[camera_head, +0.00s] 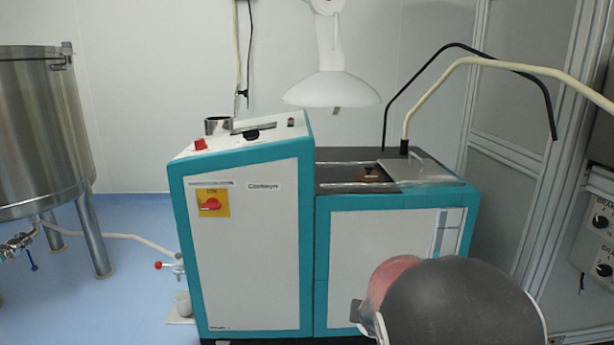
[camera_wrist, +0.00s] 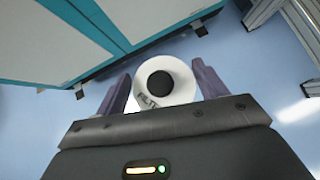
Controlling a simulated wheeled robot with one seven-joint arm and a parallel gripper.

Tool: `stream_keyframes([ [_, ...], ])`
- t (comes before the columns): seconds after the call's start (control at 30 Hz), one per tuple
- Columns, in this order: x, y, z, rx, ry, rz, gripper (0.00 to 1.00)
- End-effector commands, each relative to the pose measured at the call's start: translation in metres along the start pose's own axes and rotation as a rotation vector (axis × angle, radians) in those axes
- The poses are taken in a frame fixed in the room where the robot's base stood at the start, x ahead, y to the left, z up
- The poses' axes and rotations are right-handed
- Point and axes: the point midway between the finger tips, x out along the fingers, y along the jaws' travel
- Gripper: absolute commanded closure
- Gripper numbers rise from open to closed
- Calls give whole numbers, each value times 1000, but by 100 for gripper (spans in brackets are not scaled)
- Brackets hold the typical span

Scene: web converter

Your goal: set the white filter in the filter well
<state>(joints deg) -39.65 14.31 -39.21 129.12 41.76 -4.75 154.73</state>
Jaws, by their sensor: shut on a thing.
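The white filter (camera_wrist: 181,90) is a white cylinder with a dark round centre and partly visible dark lettering. It sits between the two purple fingers of my gripper (camera_wrist: 160,76) in the wrist view, and the gripper is shut on it. The floor and the foot of a teal and white cabinet show beyond it. In the head view the fingers and filter are not clearly visible; my dark rounded arm part covers the lower right. I cannot make out the filter well for certain in either view.
The teal and white machine (camera_head: 255,245) stands ahead. Its lower right top has a dark opening with a brown knob-like piece (camera_head: 370,174) and a grey lid (camera_head: 415,171). A white lamp (camera_head: 332,90) hangs above. A steel tank (camera_head: 40,130) stands left, and a cabinet right.

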Motion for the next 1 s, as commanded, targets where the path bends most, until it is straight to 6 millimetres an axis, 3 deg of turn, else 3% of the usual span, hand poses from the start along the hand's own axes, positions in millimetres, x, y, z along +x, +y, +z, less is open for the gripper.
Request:
stream_keyframes([
  [0.27, 8, 4, -18, 53, -4, -61, 52],
  [1.0, 16, 2, -21, 64, 3, -50, 52],
])
